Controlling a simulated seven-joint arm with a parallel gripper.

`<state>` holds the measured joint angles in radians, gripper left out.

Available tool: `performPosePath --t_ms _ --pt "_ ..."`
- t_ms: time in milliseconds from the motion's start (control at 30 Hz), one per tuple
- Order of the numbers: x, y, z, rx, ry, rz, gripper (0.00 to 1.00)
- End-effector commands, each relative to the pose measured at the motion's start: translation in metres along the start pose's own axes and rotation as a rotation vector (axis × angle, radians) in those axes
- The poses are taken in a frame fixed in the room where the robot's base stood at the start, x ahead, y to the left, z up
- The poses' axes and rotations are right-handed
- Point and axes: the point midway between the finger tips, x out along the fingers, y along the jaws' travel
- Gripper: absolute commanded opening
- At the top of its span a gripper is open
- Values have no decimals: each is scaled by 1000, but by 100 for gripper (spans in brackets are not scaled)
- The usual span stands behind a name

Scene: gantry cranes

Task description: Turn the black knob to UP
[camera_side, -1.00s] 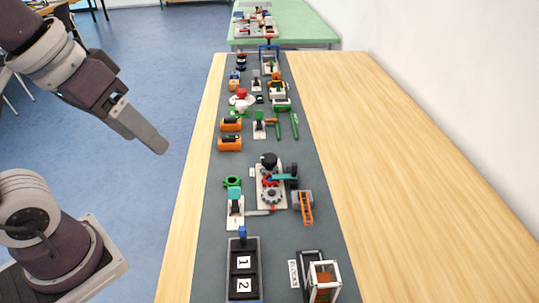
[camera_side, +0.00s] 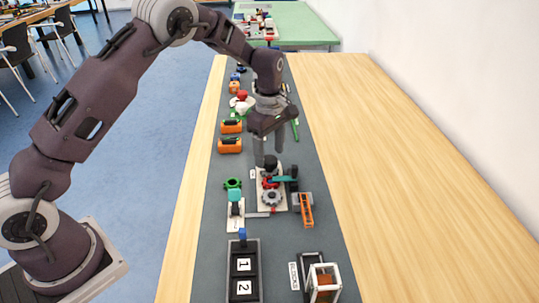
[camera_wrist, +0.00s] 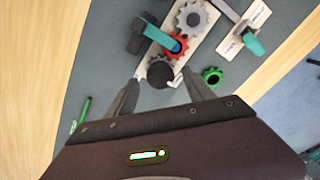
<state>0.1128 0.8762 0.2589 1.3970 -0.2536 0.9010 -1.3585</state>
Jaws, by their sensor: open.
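The black knob (camera_side: 270,162) is a round knob at the far end of a white base plate (camera_side: 262,204) with gears, in the middle of the grey mat. In the wrist view the black knob (camera_wrist: 160,73) lies just beyond and between my two fingertips. My gripper (camera_side: 267,158) points down above the knob, its fingers apart with nothing between them. It also shows open in the wrist view (camera_wrist: 163,84). I cannot tell whether the fingertips reach down to the knob's sides. A small white label with dark marking (camera_wrist: 177,81) sits beside the knob, too small to read.
On the plate are a red gear (camera_wrist: 176,46), a grey gear (camera_side: 271,198) and a teal-handled crank (camera_wrist: 160,38). A teal-topped lever (camera_side: 235,196) and green gear (camera_wrist: 212,76) stand nearby. Orange blocks (camera_side: 230,145) lie behind. The wooden table's right side (camera_side: 400,190) is clear.

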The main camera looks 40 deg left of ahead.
Motion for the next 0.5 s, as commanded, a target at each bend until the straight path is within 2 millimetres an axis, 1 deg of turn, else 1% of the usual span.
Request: performPosePath --t_ms 33,133,367,467,500 --pt "7 -1 0 0 0 -4 61" --pt "14 0 0 1 0 -1 61" --pt "16 0 0 2 0 0 61" --pt "15 0 0 2 0 0 44" --pt "15 0 0 2 0 0 36"
